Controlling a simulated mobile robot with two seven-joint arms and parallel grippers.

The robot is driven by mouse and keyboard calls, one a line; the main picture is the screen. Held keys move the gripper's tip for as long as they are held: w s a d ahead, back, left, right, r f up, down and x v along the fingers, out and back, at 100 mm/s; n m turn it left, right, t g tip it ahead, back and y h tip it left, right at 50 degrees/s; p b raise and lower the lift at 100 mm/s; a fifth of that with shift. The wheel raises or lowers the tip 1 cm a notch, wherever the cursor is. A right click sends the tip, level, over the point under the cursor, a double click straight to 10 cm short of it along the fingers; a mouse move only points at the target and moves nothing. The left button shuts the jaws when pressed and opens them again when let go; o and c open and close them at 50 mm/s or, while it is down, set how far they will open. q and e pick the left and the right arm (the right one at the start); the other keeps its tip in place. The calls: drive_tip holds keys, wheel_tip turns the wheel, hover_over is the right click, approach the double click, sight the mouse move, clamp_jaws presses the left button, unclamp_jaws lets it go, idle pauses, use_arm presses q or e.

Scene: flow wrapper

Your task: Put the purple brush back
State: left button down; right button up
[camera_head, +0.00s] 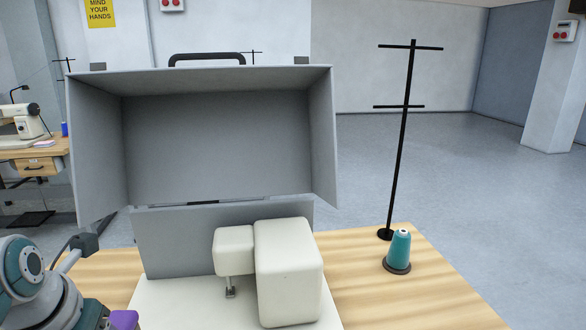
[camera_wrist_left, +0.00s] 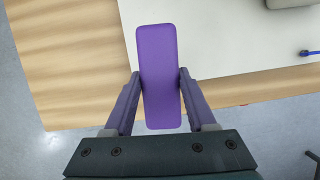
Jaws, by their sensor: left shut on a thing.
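The purple brush (camera_wrist_left: 160,75) shows in the left wrist view as a long purple block with rounded corners. My left gripper (camera_wrist_left: 159,82) is shut on it, one finger against each long side. In the left wrist view the brush covers the edge between a white plate and the wooden table; I cannot tell its height above them. In the head view a small purple part (camera_head: 124,319) shows at the bottom left beside my left arm, and the fingers are out of view. My right gripper is not in view.
A grey open hood (camera_head: 215,150) stands over the white machine (camera_head: 289,272) on the wooden table (camera_head: 420,290). A teal thread cone (camera_head: 398,250) and a black thread stand (camera_head: 400,150) are at the right. A blue-ended item (camera_wrist_left: 306,53) lies on the white plate (camera_wrist_left: 230,45).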

use_arm(q)
drive_tip(key=a+r+m+h, duration=0.1)
drive_tip(key=a+r+m, duration=0.3)
drive_tip(key=a, duration=1.3)
drive_tip(key=s+d+f+m+g+h, duration=0.1)
drive_tip(key=s+d+f+m, duration=0.15)
drive_tip(key=d, duration=0.45)
drive_tip(key=s+d+f+m+h, duration=0.1)
drive_tip(key=s+d+f+m, duration=0.1)
drive_tip(key=d+m, duration=0.35)
drive_tip(key=s+d+r+m+g+h, duration=0.1)
drive_tip(key=s+d+r+m+g, duration=0.1)
drive_tip(key=d+r+m, duration=0.55)
drive_tip(key=s+d+r+m+g, duration=0.2)
drive_tip(key=d+r+m, duration=0.2)
drive_tip(key=d+r, duration=0.6)
wheel_tip(320, 180, up, 13)
drive_tip(key=a+m+g+y, duration=0.3)
drive_tip(key=m, duration=1.1)
drive_tip(key=s+r+p, duration=0.2)
drive_tip(key=r+p, duration=1.7)
drive_tip(key=p, duration=0.2)
drive_tip(key=s+r+p, duration=0.3)
drive_tip(key=r+p, duration=1.7)
drive_tip(key=shift+d+r+p, duration=0.2)
drive_tip(key=shift+d+p, duration=0.2)
drive_tip(key=shift+d, duration=0.05)
